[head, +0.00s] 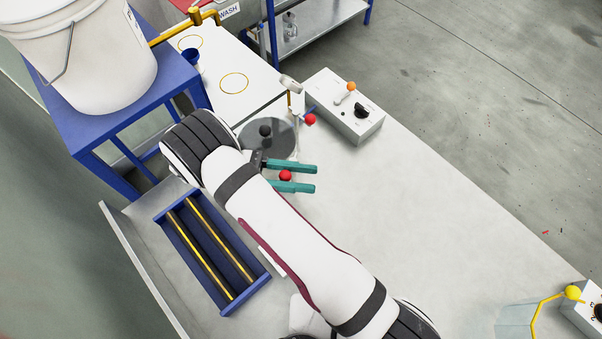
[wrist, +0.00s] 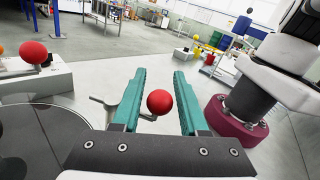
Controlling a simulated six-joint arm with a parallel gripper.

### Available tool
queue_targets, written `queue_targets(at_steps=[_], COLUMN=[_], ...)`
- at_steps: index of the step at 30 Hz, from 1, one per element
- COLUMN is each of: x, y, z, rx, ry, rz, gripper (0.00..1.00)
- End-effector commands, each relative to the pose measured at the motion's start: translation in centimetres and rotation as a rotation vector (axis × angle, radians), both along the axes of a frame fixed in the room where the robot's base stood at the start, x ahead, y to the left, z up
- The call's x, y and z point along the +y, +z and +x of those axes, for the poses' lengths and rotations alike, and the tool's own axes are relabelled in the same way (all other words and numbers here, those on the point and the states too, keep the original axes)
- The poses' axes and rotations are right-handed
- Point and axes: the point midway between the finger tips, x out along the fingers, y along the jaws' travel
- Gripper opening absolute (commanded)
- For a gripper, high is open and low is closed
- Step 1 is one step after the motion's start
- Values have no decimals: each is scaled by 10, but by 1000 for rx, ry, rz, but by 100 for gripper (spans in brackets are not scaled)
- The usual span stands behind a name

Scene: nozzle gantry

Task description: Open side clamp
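My gripper (head: 315,178) is open, with its two teal fingers apart and level above the pale table; the fingers also show in the wrist view (wrist: 159,71). A red ball knob (head: 286,175) sits between the fingers, nearer their base than their tips. In the wrist view this red knob (wrist: 160,102) is on a grey metal lever (wrist: 118,106) that passes behind the left finger, with gaps on both sides. A second red knob (head: 310,119) stands by the dark round plate (head: 265,147); it also shows in the wrist view (wrist: 33,53). Neither knob is labelled, and the clamp's body is mostly hidden.
A grey control box (head: 345,115) with an orange knob stands behind the plate. A blue tray with yellow rods (head: 240,303) lies left of my arm. A white bucket (head: 95,60) stands on a blue stand.

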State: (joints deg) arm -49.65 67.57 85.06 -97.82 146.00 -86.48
Motion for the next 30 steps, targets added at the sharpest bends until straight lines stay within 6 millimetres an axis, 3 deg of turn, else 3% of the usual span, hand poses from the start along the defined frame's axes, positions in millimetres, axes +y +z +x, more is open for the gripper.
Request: queue_targets(at_steps=[13,19,30], x=[0,0,-90], y=[2,38,95], z=[0,0,-13], rx=[1,-4,0], ry=[1,0,-3], rz=[0,3,0], gripper=[43,43,43])
